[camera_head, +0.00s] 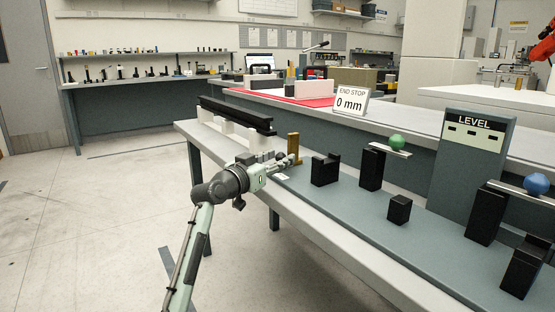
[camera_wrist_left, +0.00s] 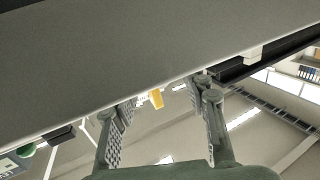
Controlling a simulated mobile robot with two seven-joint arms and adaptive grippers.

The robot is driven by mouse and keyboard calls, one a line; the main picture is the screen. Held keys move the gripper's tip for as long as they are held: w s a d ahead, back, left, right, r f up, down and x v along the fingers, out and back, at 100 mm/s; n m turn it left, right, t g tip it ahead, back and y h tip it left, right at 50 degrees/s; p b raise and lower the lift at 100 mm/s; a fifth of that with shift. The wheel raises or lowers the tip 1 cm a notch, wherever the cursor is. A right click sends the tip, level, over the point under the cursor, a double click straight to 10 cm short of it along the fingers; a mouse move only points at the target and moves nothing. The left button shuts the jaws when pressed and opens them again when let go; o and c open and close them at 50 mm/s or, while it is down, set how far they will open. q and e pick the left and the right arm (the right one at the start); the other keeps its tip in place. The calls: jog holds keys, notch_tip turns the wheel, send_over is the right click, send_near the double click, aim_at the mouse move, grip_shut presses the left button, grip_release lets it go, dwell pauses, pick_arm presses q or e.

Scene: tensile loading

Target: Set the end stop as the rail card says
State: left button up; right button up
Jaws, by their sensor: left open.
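The rail card (camera_head: 350,101) stands on the back bench and reads "END STOP 0 mm". A long black rail (camera_head: 236,112) lies on pale supports at the left end of the near table. A brass-yellow upright block (camera_head: 293,144), which may be the end stop, stands just past my left gripper (camera_head: 291,160). In the left wrist view the yellow block (camera_wrist_left: 156,98) shows between the fingers of the left gripper (camera_wrist_left: 165,105), which are apart and empty. Whether a finger touches the block cannot be told. My right gripper is out of view.
Right along the table (camera_head: 300,215) stand several black blocks, including a notched one (camera_head: 324,170), a green ball (camera_head: 397,142) on a plate, a LEVEL panel (camera_head: 466,160) and a blue ball (camera_head: 536,184). The floor at left (camera_head: 100,220) is clear.

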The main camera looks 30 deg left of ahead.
pick_arm(q)
jog(key=shift+w, duration=0.1)
jog(key=shift+c, duration=0.2)
grip_shut()
jog(key=shift+w+a, duration=0.2)
jog(key=shift+a, duration=0.5)
jog(key=shift+a+r, duration=0.1)
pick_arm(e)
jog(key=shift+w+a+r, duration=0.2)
pick_arm(q)
jog(key=shift+o, duration=0.2)
grip_release()
jog(key=shift+w+a, duration=0.1)
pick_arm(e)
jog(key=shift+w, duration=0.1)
